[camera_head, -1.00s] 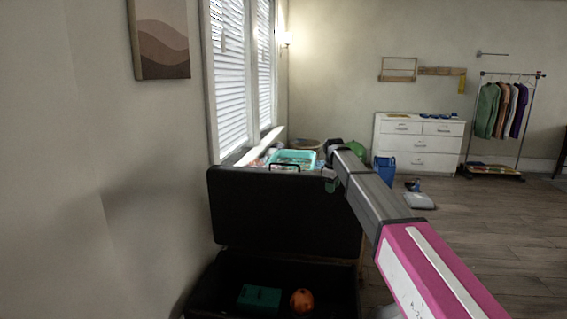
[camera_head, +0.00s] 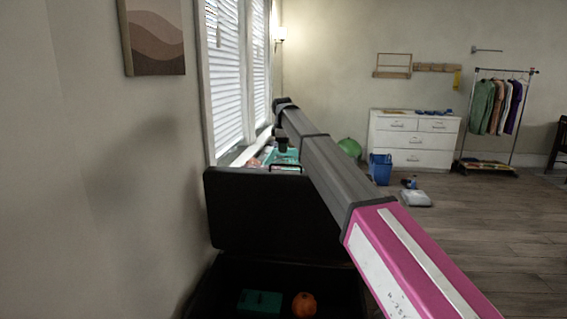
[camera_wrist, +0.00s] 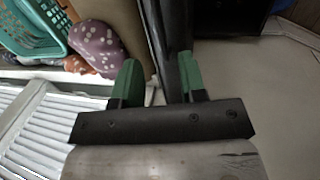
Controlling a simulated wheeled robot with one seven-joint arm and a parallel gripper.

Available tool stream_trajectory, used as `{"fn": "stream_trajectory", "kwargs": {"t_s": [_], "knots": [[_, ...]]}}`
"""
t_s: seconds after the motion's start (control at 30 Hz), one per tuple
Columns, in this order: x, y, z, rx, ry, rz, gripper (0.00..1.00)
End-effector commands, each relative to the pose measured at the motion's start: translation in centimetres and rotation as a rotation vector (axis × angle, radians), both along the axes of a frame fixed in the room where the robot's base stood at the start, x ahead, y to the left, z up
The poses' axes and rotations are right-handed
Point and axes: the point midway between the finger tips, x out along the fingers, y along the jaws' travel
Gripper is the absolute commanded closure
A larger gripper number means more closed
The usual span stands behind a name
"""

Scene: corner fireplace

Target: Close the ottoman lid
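The ottoman lid (camera_head: 270,215) is black and stands upright, open, in the head view. The open ottoman box (camera_head: 225,285) below it holds a teal item (camera_head: 260,301) and an orange pumpkin-like ball (camera_head: 304,305). My arm reaches over the lid's top edge. My gripper (camera_wrist: 156,72) shows two green fingertips spread apart in the wrist view. A dark edge, apparently the lid's (camera_wrist: 160,35), runs between and under the fingers. I cannot tell whether they touch it. In the head view the gripper is small and dark near the lid's top.
A window with blinds (camera_head: 227,80) and the wall are close on the left. Behind the lid is a teal basket (camera_wrist: 28,28) with a spotted purple item (camera_wrist: 97,48) beside it. A blue bin (camera_head: 380,168) and white dresser (camera_head: 412,140) stand farther back. Floor at right is open.

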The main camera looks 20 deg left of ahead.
Motion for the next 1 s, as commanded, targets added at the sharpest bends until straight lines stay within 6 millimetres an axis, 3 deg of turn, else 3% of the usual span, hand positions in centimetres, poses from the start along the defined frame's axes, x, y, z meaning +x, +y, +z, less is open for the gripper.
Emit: {"fn": "stream_trajectory", "kwargs": {"t_s": [0.2,0.4,0.87,1.0], "knots": [[0.8,0.2,-4.0,-0.001,0.002,-0.001,0.62],[1.4,0.4,-6.5,0.000,0.001,-0.001,0.62],[1.7,0.4,-7.7,0.000,0.000,-0.001,0.62],[1.7,0.4,-7.6,0.000,0.001,-0.001,1.00]]}}
